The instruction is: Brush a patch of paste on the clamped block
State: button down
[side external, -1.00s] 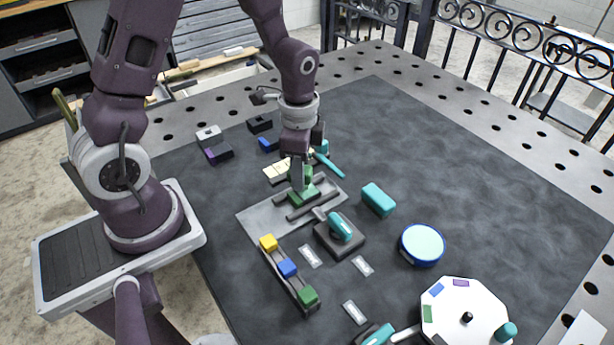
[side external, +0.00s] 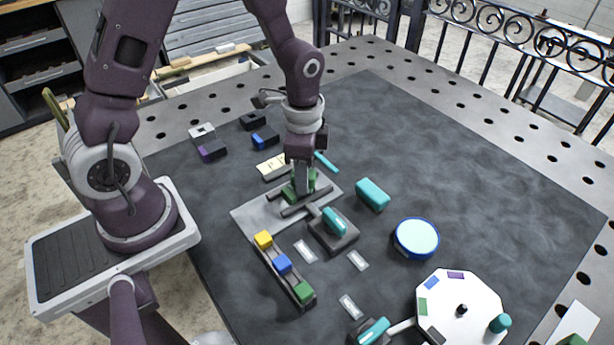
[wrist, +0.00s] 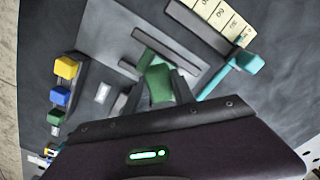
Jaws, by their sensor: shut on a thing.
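My gripper (side external: 304,188) points down over the grey fixture plate (side external: 252,218). Its fingers are closed around a green block (wrist: 158,84), which also shows beside the fingers in the side view (side external: 289,192). The block sits between two dark rails (wrist: 137,48) on the plate, and the fingers hide part of it. A teal handle on a dark base (side external: 336,233) stands at the plate's near right edge. I cannot make out a brush or a patch of paste on the block.
A rail with yellow, blue and green cubes (side external: 282,263) lies in front. A teal block (side external: 372,194), a round blue-rimmed dish (side external: 416,238) and a white octagonal plate (side external: 460,308) lie right. A teal bar (wrist: 225,78) and cream tiles (wrist: 210,12) lie beside the plate.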

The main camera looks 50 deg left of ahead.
jog(key=shift+a, duration=1.8)
notch_tip(320, 180, up, 8)
